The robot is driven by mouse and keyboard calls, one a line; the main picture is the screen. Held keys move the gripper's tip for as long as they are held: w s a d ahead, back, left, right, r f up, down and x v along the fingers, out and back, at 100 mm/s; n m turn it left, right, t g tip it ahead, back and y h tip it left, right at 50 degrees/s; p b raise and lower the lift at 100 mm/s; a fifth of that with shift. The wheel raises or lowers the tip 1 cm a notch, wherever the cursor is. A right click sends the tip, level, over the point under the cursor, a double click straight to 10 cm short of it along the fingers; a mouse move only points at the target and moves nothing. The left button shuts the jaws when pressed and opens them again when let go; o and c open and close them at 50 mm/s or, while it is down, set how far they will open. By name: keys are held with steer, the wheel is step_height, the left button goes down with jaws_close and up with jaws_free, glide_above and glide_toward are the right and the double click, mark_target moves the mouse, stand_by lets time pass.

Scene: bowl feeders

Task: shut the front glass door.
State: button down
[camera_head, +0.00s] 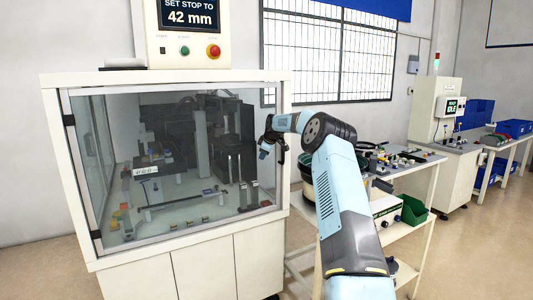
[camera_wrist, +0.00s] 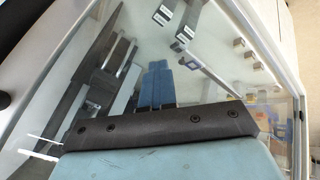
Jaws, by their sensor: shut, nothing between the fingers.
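The front glass door (camera_head: 172,226) is a clear pane in a thin metal frame on a white cabinet (camera_head: 65,77), with dark hinges (camera_head: 69,120) at its left. It looks flush or nearly flush with the cabinet front; I cannot tell whether a small gap is left. My gripper (camera_head: 264,152) is shut and empty at the door's right edge. I cannot tell whether it touches the door. In the wrist view my gripper (camera_wrist: 158,72) points at the glass, its blue fingers together, and the door's pale frame (camera_wrist: 262,32) runs down the right side.
Machinery (camera_head: 200,135) and small parts sit behind the glass. A control panel (camera_head: 187,32) with a red button stands on top of the cabinet. A bench (camera_head: 425,172) with a green bin (camera_head: 413,210) is to the right of my arm. Open floor (camera_head: 480,260) lies at the right.

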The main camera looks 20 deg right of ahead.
steer(key=shift+w+a+r+t, duration=0.3)
steer(key=shift+w+a+r, duration=0.4)
steer(key=shift+r, duration=0.1)
steer(key=s+d+r, duration=0.6)
steer(key=s, duration=0.3)
steer(key=shift+s+r, duration=0.15)
steer(key=shift+s, duration=0.1)
